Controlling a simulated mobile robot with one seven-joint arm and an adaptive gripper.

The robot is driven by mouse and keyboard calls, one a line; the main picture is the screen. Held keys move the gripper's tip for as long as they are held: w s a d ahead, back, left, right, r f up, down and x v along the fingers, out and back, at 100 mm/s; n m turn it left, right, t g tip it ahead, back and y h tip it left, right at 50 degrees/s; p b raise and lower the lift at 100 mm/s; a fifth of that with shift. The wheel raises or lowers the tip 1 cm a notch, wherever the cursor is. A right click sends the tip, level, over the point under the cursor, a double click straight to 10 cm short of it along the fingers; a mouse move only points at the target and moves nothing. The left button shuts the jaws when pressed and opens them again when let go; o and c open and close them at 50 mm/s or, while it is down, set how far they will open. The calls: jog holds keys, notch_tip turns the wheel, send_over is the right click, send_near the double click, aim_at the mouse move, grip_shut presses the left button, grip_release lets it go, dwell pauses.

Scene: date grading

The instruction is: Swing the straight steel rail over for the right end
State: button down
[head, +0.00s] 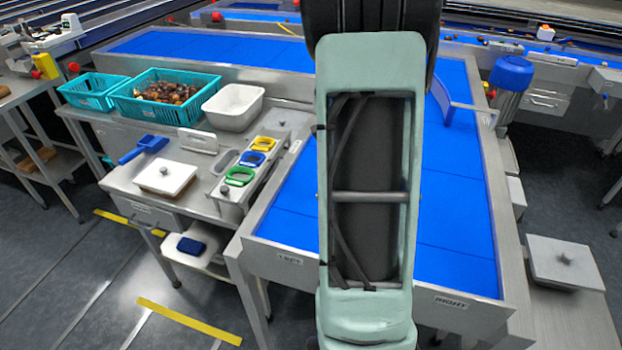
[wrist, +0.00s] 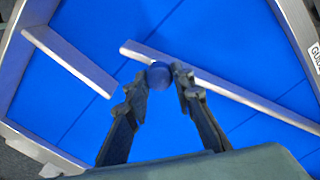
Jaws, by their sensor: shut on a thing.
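In the wrist view a straight steel rail (wrist: 240,95) lies slantwise across the blue belt (wrist: 230,30), from upper centre down to the right edge. A round blue knob (wrist: 158,72) is at the rail's upper-left end. My gripper (wrist: 161,79) has its two fingers on either side of this knob and is shut on it. In the head view my arm hides the gripper and most of the rail. The belt's near end carries a LEFT label (head: 290,257) and a RIGHT label (head: 451,303).
A shorter pale bar (wrist: 70,62) lies left of the rail in the wrist view. Steel side walls edge the belt, one with a partly cut-off label (wrist: 315,55). A side bench holds a white tub (head: 233,106) and teal baskets (head: 165,98). A blue-topped motor (head: 511,75) stands right.

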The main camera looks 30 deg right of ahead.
jog(key=s+d+n, duration=0.2)
jog(key=s+d, duration=0.2)
jog(key=d, duration=0.5)
jog(key=shift+s+d, duration=0.2)
jog(key=shift+d, duration=0.05)
jog(key=shift+d, duration=0.15)
jog(key=c, duration=1.7)
grip_release()
jog(key=shift+s+d, duration=0.1)
jog(key=shift+d, duration=0.05)
jog(key=shift+o, duration=0.2)
jog(key=shift+a+r, duration=0.1)
jog(key=shift+a, duration=0.1)
notch_tip(320, 180, up, 12)
